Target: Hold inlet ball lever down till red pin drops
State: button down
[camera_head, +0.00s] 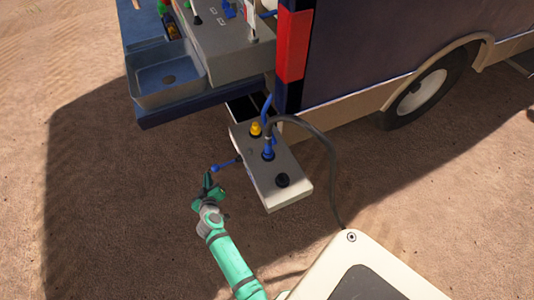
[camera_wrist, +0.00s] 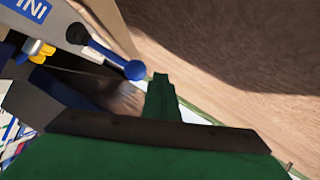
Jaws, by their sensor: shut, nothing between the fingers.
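The inlet ball lever (camera_head: 227,164) is a blue rod with a round ball end, sticking out from the left side of a grey box (camera_head: 285,188) in the head view. The wrist view shows the blue lever (camera_wrist: 112,57) with its ball close to the tip of my green gripper. My gripper (camera_head: 207,179) is shut and empty, just beside the ball in the head view. I cannot tell whether they touch. The lever points outward from the box, roughly level as far as I can see. No red pin can be made out in either view.
A blue vehicle (camera_head: 340,50) stands behind, with a grey sink basin (camera_head: 166,82) at upper left. Open sandy ground lies left.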

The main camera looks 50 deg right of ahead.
jog(key=v, duration=0.8)
jog(key=shift+w+a, duration=0.2)
jog(key=shift+a, duration=0.1)
jog(key=shift+w+f, duration=0.1)
jog(key=shift+w, duration=0.05)
jog(key=s+a+r+n+t+y, duration=0.1)
jog(key=s+a+y, duration=0.2)
jog(key=s+a, duration=0.55)
jog(key=s+a+r+n+t+y, duration=0.15)
jog(key=s+a, duration=0.35)
jog(key=s, duration=0.7)
jog(key=s+a+r+m+t+y, duration=0.1)
jog(key=s+a+r+y, duration=0.2)
jog(key=s+r, duration=1.2)
notch_tip(320, 180, up, 3)
jog(key=shift+a+r+t, duration=0.15)
jog(key=shift+a+t, duration=0.2)
jog(key=shift+a, duration=0.25)
